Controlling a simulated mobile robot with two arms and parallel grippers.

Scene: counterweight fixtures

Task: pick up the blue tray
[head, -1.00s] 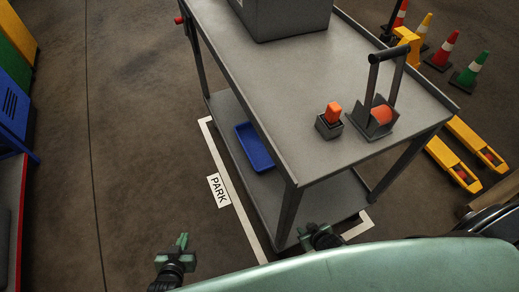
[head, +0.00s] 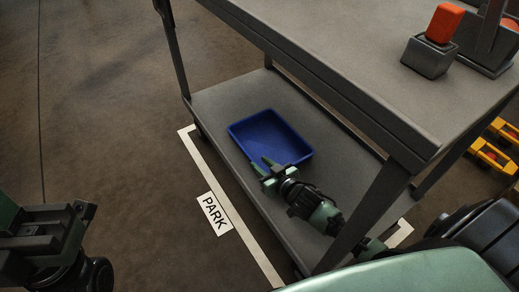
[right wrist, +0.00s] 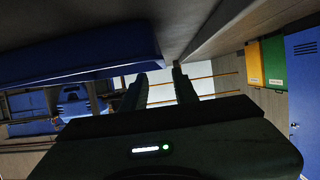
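The blue tray (head: 272,135) lies flat and empty on the lower shelf (head: 214,107) of a grey cart. My right gripper (head: 266,162) is low over this shelf at the tray's near edge, its fingers apart and pointing to the tray. In the right wrist view the tray (right wrist: 80,45) fills the upper left, close to the spread fingertips (right wrist: 159,74). I cannot tell whether its rim is between the fingers or touches them. My left gripper (head: 55,235) is at the left edge of the head view, away from the cart; its fingers do not show clearly.
The cart's upper shelf (head: 330,60) overhangs the lower one, and a leg (head: 365,215) stands beside my right arm. An orange block (head: 444,22) in a grey holder (head: 430,57) stands on top. A white floor line with a PARK sign (head: 214,213) runs alongside; floor to the left is clear.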

